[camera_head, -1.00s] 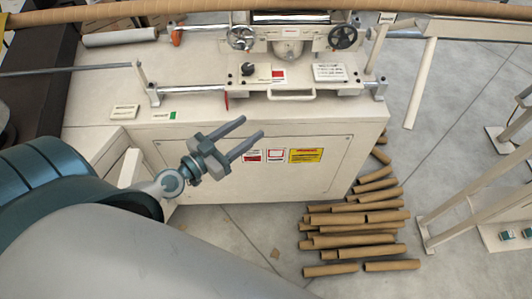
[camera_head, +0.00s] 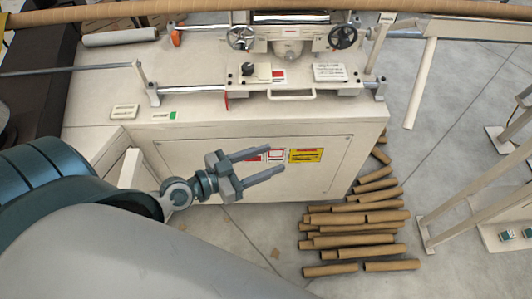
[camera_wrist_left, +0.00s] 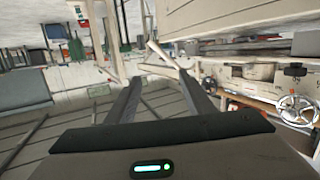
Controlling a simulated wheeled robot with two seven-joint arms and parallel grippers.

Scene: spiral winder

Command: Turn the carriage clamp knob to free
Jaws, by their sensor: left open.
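A small black knob (camera_head: 248,69) stands on the pale carriage (camera_head: 300,88), left of a red and white label and between the two handwheels. My left gripper (camera_head: 270,160) is open and empty, in front of the machine's front panel and well apart from the knob. Its fingers point right and slightly up, and they hide part of the red label on the panel. In the left wrist view the open fingers (camera_wrist_left: 162,90) have nothing between them. There a handwheel (camera_wrist_left: 298,108) shows at the right; I cannot pick out the knob for sure. My right gripper is not in view.
A left handwheel (camera_head: 241,37) and a black right handwheel (camera_head: 342,37) stand behind the knob. A pale handle (camera_head: 291,97) juts from the carriage front. A long cardboard tube (camera_head: 200,8) runs along the back. Several cut tubes (camera_head: 355,222) lie on the floor at right.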

